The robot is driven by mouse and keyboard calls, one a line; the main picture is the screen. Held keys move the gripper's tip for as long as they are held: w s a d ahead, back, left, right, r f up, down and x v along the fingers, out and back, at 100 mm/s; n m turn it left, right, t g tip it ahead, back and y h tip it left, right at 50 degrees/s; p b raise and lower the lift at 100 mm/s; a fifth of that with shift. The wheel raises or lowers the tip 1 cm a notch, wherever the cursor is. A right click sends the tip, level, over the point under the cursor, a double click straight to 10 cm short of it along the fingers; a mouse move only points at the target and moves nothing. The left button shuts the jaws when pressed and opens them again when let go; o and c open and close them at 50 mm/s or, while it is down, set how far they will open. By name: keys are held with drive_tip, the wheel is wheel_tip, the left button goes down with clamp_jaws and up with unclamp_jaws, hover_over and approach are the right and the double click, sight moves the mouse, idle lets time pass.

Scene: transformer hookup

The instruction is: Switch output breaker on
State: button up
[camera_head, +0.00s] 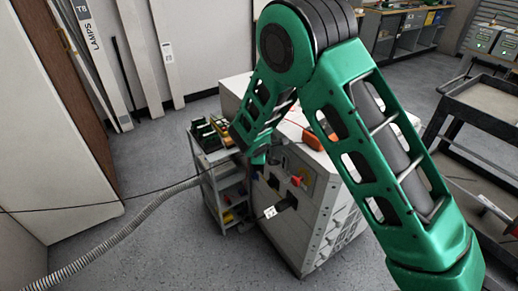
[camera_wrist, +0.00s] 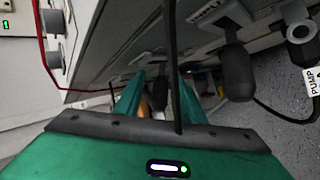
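The transformer is a light grey cabinet (camera_head: 325,205) in the middle of the head view, with a red part (camera_head: 297,181) and a black plug (camera_head: 288,204) on its front. My green arm comes down over it, and the fingertips are hidden in that view. In the wrist view my gripper (camera_wrist: 160,100) shows two green fingers apart, close to the cabinet face (camera_wrist: 120,45). A dark upright part and something orange show between or behind the fingers; I cannot tell whether they touch. I cannot clearly identify the output breaker.
A black plug (camera_wrist: 235,70) with a cable and a PUMP tag (camera_wrist: 312,82) are right of the fingers. A thin black rod (camera_wrist: 171,60) crosses the wrist view. A small shelf cart (camera_head: 225,180) stands left of the cabinet; a grey hose (camera_head: 120,235) crosses the floor.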

drive_tip(key=shift+s+a+r, duration=0.1)
drive_tip(key=shift+a, duration=0.1)
drive_tip(key=shift+s+r, duration=0.15)
drive_tip(key=shift+r, duration=0.05)
drive_tip(key=d+v, duration=0.1)
drive_tip(key=v, duration=0.9)
drive_tip(key=shift+a, duration=0.4)
